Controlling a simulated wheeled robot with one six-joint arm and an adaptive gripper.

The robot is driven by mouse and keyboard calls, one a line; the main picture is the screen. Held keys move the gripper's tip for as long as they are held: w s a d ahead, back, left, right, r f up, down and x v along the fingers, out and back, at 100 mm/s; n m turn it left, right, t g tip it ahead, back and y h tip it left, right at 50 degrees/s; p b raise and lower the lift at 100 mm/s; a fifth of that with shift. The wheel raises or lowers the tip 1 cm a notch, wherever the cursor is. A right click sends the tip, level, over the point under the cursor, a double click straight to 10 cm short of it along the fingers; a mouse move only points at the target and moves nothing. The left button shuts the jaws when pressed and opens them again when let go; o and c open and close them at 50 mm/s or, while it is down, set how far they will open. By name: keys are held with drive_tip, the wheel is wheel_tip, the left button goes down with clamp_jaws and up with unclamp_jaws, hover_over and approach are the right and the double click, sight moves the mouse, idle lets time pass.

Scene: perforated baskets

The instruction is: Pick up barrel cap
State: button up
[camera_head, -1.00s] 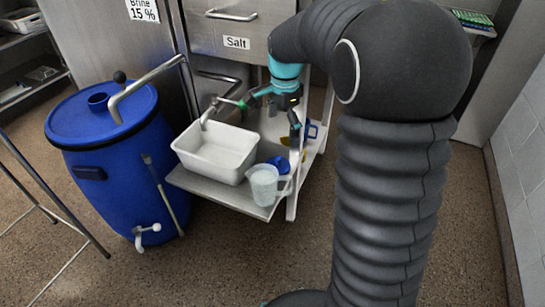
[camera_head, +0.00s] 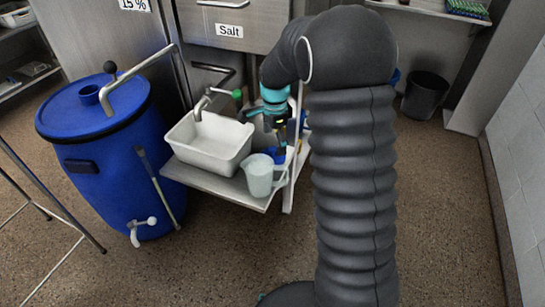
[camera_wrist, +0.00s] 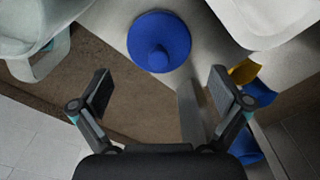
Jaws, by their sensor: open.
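The barrel cap (camera_wrist: 159,41) is a round blue disc with a raised knob. In the wrist view it lies on the pale shelf, at the top centre. My gripper (camera_wrist: 160,88) is open and empty, its two fingers spread to the left and right below the cap in the picture. The cap is apart from both fingers. In the head view my gripper (camera_head: 278,135) is over the right part of the shelf, and a bit of blue shows below it behind the jug, mostly hidden.
A clear measuring jug (camera_head: 260,176) stands left of the cap; a white tub (camera_head: 208,143) sits behind it on the metal shelf (camera_head: 215,184). Yellow (camera_wrist: 244,71) and blue items lie right of the cap. The blue barrel (camera_head: 105,150) stands left. A dark bin (camera_head: 425,94) stands at the back right.

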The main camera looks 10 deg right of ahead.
sight(273, 147)
drive_tip(key=f, duration=0.5)
drive_tip(key=shift+a, duration=0.25)
drive_tip(key=c, duration=1)
